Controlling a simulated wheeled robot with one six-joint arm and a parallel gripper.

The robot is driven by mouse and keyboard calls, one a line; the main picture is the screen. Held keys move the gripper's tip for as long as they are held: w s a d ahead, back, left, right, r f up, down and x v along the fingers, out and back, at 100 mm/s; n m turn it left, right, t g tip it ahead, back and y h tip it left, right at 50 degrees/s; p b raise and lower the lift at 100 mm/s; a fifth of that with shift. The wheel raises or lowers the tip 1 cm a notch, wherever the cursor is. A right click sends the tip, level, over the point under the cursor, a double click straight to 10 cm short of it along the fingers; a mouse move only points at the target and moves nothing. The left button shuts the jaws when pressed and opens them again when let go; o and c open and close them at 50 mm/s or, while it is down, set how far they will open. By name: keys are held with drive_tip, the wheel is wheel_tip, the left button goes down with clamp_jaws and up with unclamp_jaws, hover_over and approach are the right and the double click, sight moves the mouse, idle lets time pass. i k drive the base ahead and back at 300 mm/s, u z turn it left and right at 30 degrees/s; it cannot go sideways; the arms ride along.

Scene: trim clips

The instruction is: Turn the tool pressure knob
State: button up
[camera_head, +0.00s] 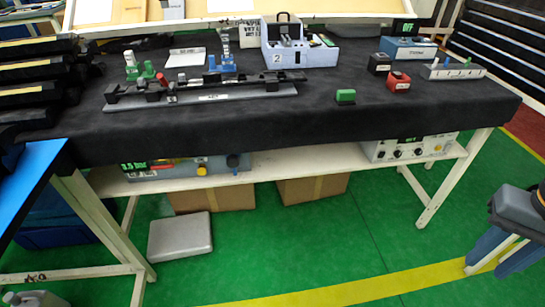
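A grey-and-teal unit (180,168) sits on the white shelf under the table. Its display (134,167) reads about 1.5 bar in green. A dark round knob (233,160) is on its front at the right end, beside a yellow round part (202,171). The black cloth hanging from the table hides the unit's top. I cannot read a label at the knob or tell its pointer angle. A second, white unit (408,149) with several small dark knobs stands on the same shelf at the right. My gripper is not in view.
The black-covered table (300,110) overhangs the shelf (300,158) and carries a clip rail (205,95), a blue-grey case (300,55) and small blocks. White table legs (440,190) stand at both sides. A grey box (180,237) lies on the floor. Green floor in front is mostly clear.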

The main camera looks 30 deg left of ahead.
sight(233, 161)
drive_tip(key=z, duration=0.05)
drive_tip(key=k, duration=1)
drive_tip(key=u, duration=1.4)
drive_tip(key=i, duration=0.5)
